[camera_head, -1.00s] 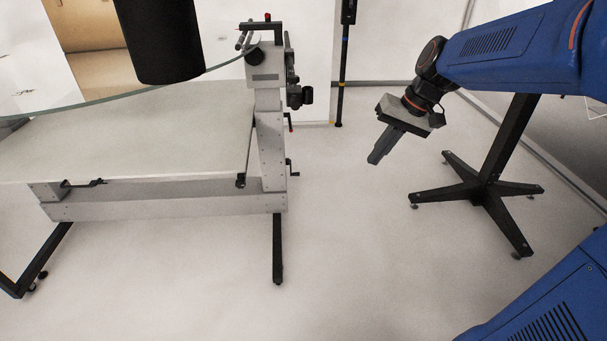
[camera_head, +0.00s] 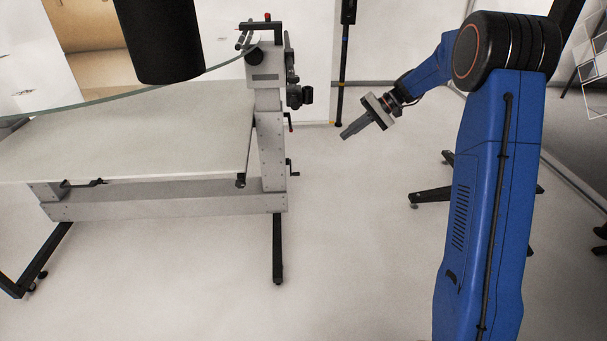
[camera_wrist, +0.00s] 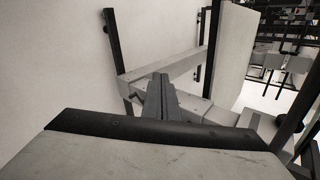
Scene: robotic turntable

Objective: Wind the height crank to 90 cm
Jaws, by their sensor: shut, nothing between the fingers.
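The turntable's grey side post (camera_head: 271,140) stands left of centre in the head view. A small black crank (camera_head: 292,168) sticks out from its right side, low down. I cannot tell from the picture which one sets the height, and no height scale is readable. My gripper (camera_head: 347,134) is shut and empty. It is in the air to the right of the post, pointing down and left, apart from both handles. The wrist view shows its closed fingers (camera_wrist: 160,90) with the table frame (camera_wrist: 180,66) beyond.
The pale table top (camera_head: 130,130) and its black feet (camera_head: 278,250) fill the left. Black knobs (camera_head: 300,96) stick out from the post's upper right. A thin black pole (camera_head: 345,60) stands behind. A black-legged stand (camera_head: 430,195) is partly hidden by my arm. The floor between is clear.

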